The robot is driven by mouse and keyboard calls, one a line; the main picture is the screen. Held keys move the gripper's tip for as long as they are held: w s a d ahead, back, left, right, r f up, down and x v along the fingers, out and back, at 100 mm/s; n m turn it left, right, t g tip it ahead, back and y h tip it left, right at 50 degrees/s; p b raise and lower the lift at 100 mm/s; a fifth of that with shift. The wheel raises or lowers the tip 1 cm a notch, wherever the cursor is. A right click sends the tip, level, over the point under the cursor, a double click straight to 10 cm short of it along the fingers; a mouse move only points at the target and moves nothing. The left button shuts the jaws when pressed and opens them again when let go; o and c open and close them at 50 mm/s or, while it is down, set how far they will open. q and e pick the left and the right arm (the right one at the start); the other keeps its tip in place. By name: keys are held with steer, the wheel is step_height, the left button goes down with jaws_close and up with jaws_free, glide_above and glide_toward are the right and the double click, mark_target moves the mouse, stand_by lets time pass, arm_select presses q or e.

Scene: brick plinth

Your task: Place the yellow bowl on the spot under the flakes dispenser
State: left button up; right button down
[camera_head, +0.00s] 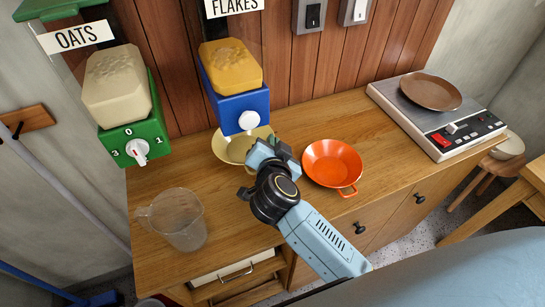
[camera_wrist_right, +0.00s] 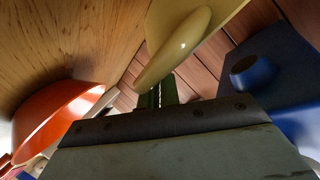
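The yellow bowl (camera_head: 224,149) is below the blue flakes dispenser (camera_head: 237,90), its white knob just above the bowl's area. I cannot tell if its base rests fully on the counter. My right gripper (camera_head: 265,152) covers the bowl's right front. In the right wrist view, the pale yellow bowl (camera_wrist_right: 185,45) overlaps the tips of the right gripper (camera_wrist_right: 162,92); the narrow green fingers are close together, seemingly on the bowl's edge. The contact is partly hidden. The dispenser (camera_wrist_right: 265,75) shows at the right there. My left gripper is not in view.
An orange pan (camera_head: 332,162) stands just right of my right gripper. A clear jug (camera_head: 178,220) stands at the front left of the wooden counter (camera_head: 240,215). The green oats dispenser (camera_head: 120,105) hangs at the left. A hotplate (camera_head: 437,125) with a brown pan is at the right.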

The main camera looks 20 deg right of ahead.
step_height(320, 180, down, 5)
steer(key=shift+r+b, duration=0.2)
steer(key=shift+b, duration=0.75)
steer(key=shift+w+f, duration=0.15)
steer(key=shift+f, duration=0.1)
steer(key=shift+r, duration=0.1)
steer(key=c, duration=1.6)
jaws_free()
steer(key=p+v, duration=0.1)
steer(key=v, duration=1.1)
steer(key=shift+p, duration=0.35)
